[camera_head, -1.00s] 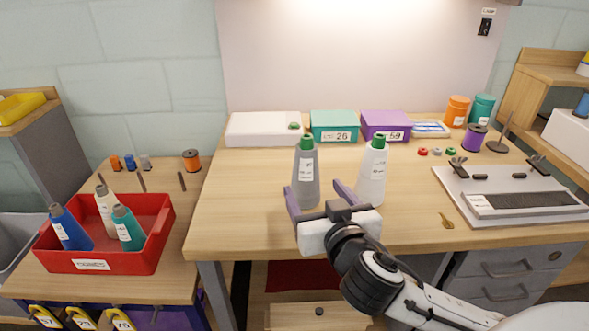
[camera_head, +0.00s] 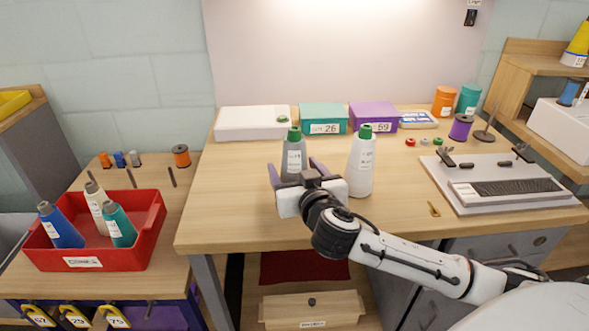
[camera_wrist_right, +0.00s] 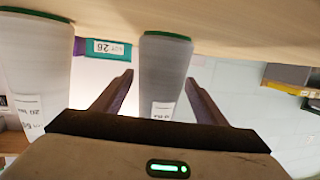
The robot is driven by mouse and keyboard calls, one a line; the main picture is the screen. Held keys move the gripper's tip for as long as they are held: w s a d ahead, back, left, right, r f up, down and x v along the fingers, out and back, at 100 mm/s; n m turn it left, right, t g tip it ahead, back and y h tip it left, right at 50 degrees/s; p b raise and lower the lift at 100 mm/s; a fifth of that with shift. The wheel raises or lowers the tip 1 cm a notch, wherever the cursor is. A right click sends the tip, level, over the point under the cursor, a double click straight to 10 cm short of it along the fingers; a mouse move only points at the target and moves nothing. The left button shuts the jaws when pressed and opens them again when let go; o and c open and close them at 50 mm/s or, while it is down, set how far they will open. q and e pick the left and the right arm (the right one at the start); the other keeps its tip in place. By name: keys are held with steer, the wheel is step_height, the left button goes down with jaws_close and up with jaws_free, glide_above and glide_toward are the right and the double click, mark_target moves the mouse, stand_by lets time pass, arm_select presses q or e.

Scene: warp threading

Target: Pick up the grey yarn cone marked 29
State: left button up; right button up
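The grey yarn cone (camera_head: 293,158) with a green top and a white label stands upright near the middle of the table; its label is too small to read. My right gripper (camera_head: 296,172) is open, its purple fingers at either side of the cone's lower part. In the right wrist view, which is upside down, the grey cone (camera_wrist_right: 165,75) shows between the spread fingers (camera_wrist_right: 158,88), with a gap on each side. The cone's base is hidden behind the gripper in the head view. My left gripper is not in view.
A white cone (camera_head: 361,165) with a green top stands close to the right of my gripper. Behind are a teal box (camera_head: 323,112) and a purple box (camera_head: 374,112). A red bin (camera_head: 150,222) with several cones is at left. The table left of the grey cone is clear.

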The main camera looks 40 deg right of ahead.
steer(key=c, duration=1.1)
steer(key=shift+r, duration=0.15)
